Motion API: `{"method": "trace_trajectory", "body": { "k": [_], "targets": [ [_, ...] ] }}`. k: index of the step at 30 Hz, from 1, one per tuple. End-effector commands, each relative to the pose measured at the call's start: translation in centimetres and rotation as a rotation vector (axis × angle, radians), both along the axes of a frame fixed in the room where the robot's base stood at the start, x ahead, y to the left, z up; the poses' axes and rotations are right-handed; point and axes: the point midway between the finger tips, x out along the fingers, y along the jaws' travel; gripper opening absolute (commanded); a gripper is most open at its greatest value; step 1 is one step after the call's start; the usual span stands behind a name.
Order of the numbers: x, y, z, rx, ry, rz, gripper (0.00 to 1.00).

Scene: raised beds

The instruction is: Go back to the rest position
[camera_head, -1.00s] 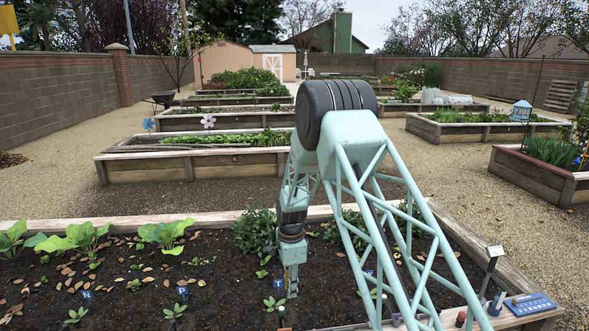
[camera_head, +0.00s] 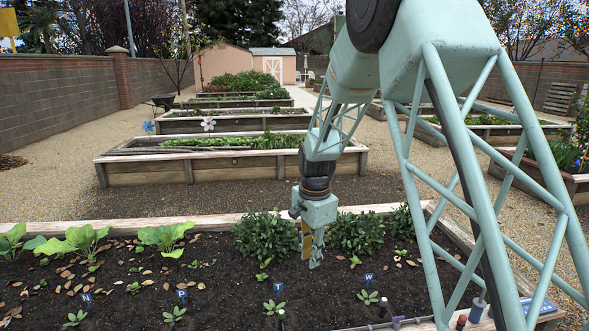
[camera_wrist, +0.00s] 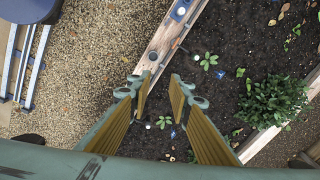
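My gripper (camera_head: 313,256) hangs from my pale green lattice arm, fingers pointing down, above the soil of the front raised bed (camera_head: 205,222). In the wrist view, my gripper (camera_wrist: 160,90) has its two yellow-lined fingers spread apart with nothing between them. Soil and the bed's wooden rim (camera_wrist: 164,50) show beyond the fingertips. The arm comes in from the upper right and hides part of the beds behind.
Small seedlings (camera_head: 273,307) stand beside blue letter tags (camera_head: 278,287). Green shrubs (camera_head: 265,236) grow close behind my gripper. A blue tray (camera_head: 540,306) and a dark bottle (camera_head: 477,310) are at the right rim. Gravel paths separate further raised beds (camera_head: 240,165).

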Motion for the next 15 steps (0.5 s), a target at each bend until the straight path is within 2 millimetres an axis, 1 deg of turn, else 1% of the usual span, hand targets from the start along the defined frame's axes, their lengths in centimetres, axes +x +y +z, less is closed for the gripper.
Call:
{"method": "trace_trajectory", "body": {
  "k": [1,3,15],
  "targets": [
    [-0.5,-0.4,1.2,-0.001,-0.006,0.014,0.19],
    [-1.3,-0.9,2.4,-0.002,-0.010,0.034,0.19],
    [-5.9,-3.5,9.2,-0.014,-0.041,0.150,0.19]
  ]
}}
